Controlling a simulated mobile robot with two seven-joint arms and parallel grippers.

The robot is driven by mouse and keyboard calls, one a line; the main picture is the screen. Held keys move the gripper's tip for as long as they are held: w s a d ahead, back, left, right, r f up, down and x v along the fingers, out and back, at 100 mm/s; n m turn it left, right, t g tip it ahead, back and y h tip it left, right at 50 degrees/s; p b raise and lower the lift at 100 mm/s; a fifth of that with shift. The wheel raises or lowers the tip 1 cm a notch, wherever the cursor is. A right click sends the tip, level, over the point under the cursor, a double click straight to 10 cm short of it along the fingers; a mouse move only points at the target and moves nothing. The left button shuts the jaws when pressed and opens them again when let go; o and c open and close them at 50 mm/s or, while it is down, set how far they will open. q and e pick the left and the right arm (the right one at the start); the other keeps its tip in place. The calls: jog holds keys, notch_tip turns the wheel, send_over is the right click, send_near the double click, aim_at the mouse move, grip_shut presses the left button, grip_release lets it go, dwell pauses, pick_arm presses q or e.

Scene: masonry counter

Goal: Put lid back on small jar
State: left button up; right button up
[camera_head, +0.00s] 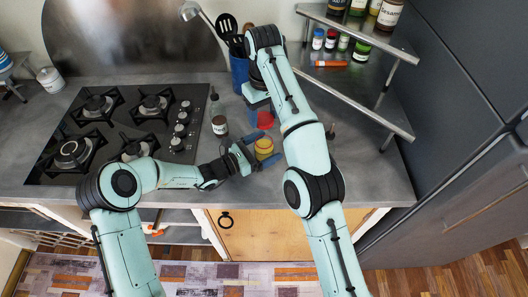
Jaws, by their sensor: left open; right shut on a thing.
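A small yellow jar (264,146) stands on the counter near its front edge. My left gripper (260,154) is around it, with its blue fingers open on either side; I cannot tell whether they touch the jar. A red lid (265,119) is just behind and above the jar in the picture. My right gripper (260,110) comes from above and is shut on this lid, apart from the jar. Part of the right gripper is hidden by its own arm.
A black gas hob (110,150) lies to the left. A dark-lidded jar (219,126) stands beside it. A blue utensil holder (239,72) stands behind the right gripper. A corner shelf (350,78) with several spice jars is at the right. The counter right of my arm is mostly clear.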

pick_arm(q)
jog(key=c, duration=1.5)
pick_arm(e)
send_over(264, 138)
jog(key=shift+f, duration=2.45)
jog(key=shift+f, duration=0.95)
jog(key=shift+f, duration=0.5)
